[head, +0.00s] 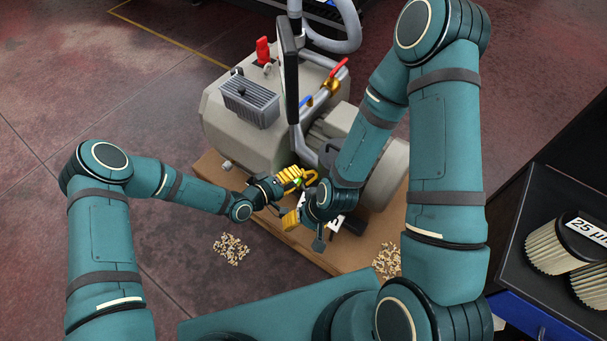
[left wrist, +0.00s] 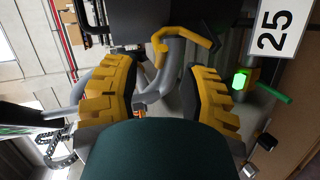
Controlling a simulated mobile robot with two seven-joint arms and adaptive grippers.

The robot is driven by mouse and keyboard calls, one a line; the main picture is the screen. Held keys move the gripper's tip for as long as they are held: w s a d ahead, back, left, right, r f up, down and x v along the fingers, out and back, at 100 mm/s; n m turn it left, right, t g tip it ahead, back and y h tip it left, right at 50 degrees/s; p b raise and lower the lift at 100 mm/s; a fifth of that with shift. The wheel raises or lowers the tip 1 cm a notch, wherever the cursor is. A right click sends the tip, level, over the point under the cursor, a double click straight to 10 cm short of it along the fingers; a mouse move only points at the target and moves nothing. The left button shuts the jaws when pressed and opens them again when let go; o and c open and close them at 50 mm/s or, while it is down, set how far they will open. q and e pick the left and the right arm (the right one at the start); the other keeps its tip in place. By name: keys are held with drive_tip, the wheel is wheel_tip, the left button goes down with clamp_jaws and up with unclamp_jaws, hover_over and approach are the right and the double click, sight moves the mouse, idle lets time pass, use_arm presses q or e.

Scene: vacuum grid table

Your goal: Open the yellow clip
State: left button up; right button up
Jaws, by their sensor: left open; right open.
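A thin, hooked yellow clip (left wrist: 187,45) shows in the left wrist view, at the top middle beyond my left fingers. It appears bent and attached near a grey curved pipe (left wrist: 172,70). My left gripper (left wrist: 160,66) is open, its two yellow ribbed fingers apart, with nothing between the tips. In the head view my left gripper (head: 291,179) is low in front of the pump. My right gripper (head: 300,214) is just below it, open and partly hidden by its own wrist. I cannot pick out the clip in the head view.
A beige pump (head: 240,138) with grey pipes stands on a brown board (head: 213,165). Red handles (head: 263,50) rise from it. Filters (head: 553,248) lie at right. Loose pellets (head: 230,249) lie in front.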

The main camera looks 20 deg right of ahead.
sight(304, 173)
use_arm(q)
drive_tip(key=shift+b+x, duration=0.3)
drive_tip(key=shift+x, duration=1.9)
clamp_jaws()
